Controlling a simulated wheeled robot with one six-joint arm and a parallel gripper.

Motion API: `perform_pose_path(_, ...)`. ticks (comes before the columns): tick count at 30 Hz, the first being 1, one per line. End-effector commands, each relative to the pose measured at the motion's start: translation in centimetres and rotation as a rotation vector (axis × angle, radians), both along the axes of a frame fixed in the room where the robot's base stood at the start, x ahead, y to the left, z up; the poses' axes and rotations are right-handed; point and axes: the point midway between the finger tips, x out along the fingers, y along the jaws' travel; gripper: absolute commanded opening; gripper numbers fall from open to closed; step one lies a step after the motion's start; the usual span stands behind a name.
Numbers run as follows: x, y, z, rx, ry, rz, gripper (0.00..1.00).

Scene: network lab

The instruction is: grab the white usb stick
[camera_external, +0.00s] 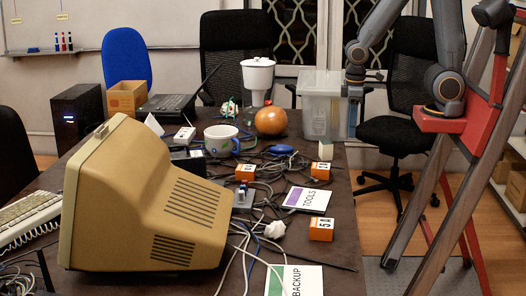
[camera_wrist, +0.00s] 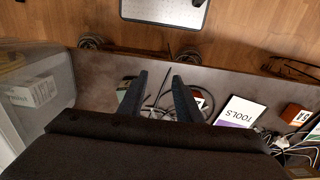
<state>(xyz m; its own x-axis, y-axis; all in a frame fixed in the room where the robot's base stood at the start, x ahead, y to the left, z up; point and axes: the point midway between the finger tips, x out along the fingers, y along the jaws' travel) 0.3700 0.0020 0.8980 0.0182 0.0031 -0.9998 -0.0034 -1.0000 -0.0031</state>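I cannot make out the white usb stick for sure in either view. Nothing shows held between the fingers. In the external view my gripper (camera_external: 353,112) hangs beside the clear bin at the table's far right, its fingertips small and dark.
A clear plastic bin (camera_external: 318,100) stands close by my gripper; it also shows in the wrist view (camera_wrist: 55,70). Cables, orange number blocks (camera_external: 321,229), a TOOLS card (camera_external: 307,198), a cup (camera_external: 221,140) and an orange ball-like object (camera_external: 271,121) crowd the table. A large beige monitor (camera_external: 140,200) fills the front left.

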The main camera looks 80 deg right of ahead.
Motion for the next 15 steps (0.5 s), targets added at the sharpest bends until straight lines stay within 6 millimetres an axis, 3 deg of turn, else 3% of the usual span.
perform_pose_path(2,0.0,0.0,0.0,0.000,0.000,0.000,0.31)
perform_pose_path(3,0.0,0.0,0.0,0.000,0.000,0.000,0.36)
perform_pose_path(11,0.0,0.0,0.0,0.000,0.000,0.001,0.37)
perform_pose_path(15,1.8,0.7,0.2,0.010,-0.001,0.056,0.37)
